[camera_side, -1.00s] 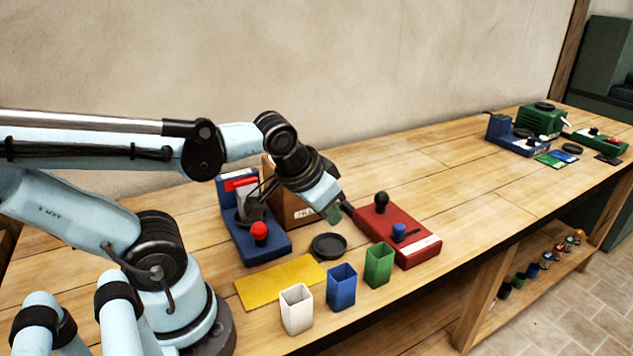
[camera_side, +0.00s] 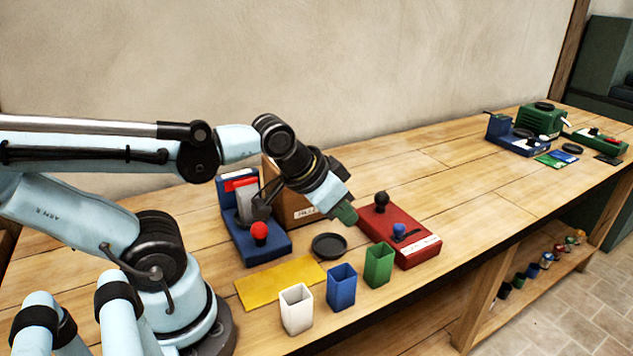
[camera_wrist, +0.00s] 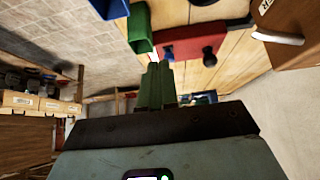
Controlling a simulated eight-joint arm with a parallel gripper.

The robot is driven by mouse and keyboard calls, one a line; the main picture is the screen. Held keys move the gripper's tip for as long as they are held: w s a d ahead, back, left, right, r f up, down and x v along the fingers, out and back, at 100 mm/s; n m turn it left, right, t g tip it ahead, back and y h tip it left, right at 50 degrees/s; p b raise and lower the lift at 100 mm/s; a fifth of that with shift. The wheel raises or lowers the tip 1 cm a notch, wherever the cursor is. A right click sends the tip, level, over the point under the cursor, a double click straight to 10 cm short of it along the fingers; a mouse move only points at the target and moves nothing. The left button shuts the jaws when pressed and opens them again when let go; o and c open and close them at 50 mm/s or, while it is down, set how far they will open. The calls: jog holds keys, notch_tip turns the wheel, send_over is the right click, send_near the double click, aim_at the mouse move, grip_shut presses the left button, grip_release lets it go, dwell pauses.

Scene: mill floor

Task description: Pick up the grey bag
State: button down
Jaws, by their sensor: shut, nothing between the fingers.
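I cannot pick out a grey bag for certain in either view. A small dark grey flat piece (camera_side: 607,159) lies at the far right end of the bench, beside flat green and blue pieces; it is too small to tell what it is. My gripper (camera_side: 345,215) hangs above the bench, by the left edge of the red block, and holds nothing. In the wrist view its green fingers (camera_wrist: 157,85) are together.
The red block (camera_side: 400,236) with knobs, green cup (camera_side: 379,265), blue cup (camera_side: 341,287), white cup (camera_side: 296,309), black dish (camera_side: 329,246) and a blue-based device (camera_side: 262,249) crowd the near bench. A cardboard box (camera_side: 292,207) stands behind. The bench's middle right is clear.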

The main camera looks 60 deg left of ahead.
jog(key=c, duration=0.6)
grip_release()
notch_tip(320, 180, up, 4)
jog(key=g, duration=0.7)
send_over(247, 190)
jog(key=shift+w+a, duration=0.15)
jog(key=shift+w, duration=0.1)
jog(key=shift+s+a, duration=0.15)
jog(key=shift+s, duration=0.05)
notch_tip(247, 190, down, 6)
jog(key=shift+f, duration=0.2)
jog(key=shift+d+f, duration=0.2)
jog(key=shift+f, duration=2.55)
